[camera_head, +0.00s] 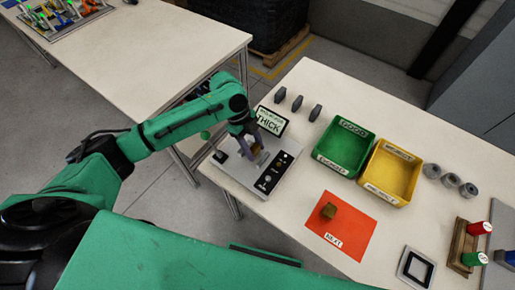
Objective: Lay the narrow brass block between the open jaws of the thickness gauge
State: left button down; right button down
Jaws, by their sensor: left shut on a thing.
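The thickness gauge (232,172) is a light grey plate with a dark control panel and a small sign reading THICK (270,123). My left gripper (259,151) reaches in from the left and is low over the gauge. It is shut on a small brass-coloured block (262,158), largely hidden by the fingers. I cannot tell whether this block touches the gauge or sits between its jaws. Another brass-brown block (328,211) lies on the orange-red mat (345,232) marked NEXT. My right gripper is not in view.
A green bin (343,147) and a yellow bin (391,172) stand right of the gauge. Several dark upright pieces (297,103) stand behind it. Grey cylinders (449,180), a wooden rack (462,246) and a black-framed square (416,267) are at the right.

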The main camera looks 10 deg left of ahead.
pick_arm(q)
jog(key=shift+d+f, duration=0.1)
jog(key=shift+f, duration=0.3)
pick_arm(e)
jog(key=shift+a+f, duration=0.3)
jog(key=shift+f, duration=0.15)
pick_arm(q)
jog(key=shift+f, duration=0.35)
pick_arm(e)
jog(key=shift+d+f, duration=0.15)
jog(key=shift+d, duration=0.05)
pick_arm(q)
jog(key=c, duration=0.5)
grip_release()
jog(key=shift+o, duration=1.3)
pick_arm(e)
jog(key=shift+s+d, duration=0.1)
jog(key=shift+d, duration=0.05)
